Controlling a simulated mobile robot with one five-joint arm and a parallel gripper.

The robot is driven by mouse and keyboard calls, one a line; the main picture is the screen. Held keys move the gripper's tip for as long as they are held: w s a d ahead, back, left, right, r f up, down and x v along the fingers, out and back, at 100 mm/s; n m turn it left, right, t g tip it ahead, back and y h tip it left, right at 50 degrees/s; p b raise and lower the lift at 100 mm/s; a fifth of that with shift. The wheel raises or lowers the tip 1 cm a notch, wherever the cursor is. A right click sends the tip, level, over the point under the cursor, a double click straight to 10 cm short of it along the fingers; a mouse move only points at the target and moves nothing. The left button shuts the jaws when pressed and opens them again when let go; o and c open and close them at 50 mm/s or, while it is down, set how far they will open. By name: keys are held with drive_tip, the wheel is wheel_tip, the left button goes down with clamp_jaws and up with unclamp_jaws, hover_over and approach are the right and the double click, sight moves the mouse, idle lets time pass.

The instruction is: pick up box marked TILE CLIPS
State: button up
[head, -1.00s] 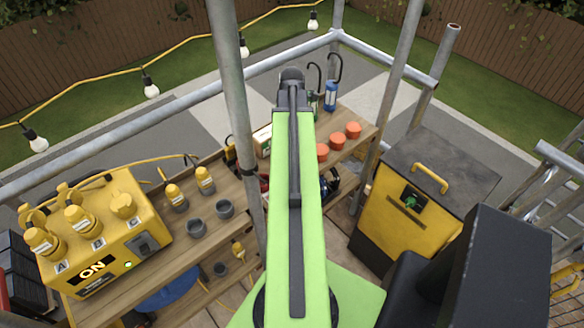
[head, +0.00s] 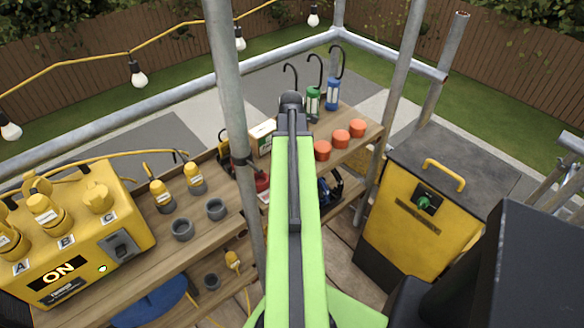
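A small box (head: 262,137) with a white and green face stands on the wooden bench (head: 190,238), just left of my arm's far end in the head view. Its marking is too small to read, so I cannot tell whether it says TILE CLIPS. My green arm reaches forward through the middle of the picture and ends in a dark rounded joint near the bench. My gripper does not show.
A scaffold pole (head: 236,120) rises close left of my arm. A yellow power box (head: 75,235) reads ON. Orange cups (head: 340,138) and hooked green (head: 313,100) and blue (head: 332,92) bottles stand right of the box. A yellow cabinet (head: 415,215) is at right.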

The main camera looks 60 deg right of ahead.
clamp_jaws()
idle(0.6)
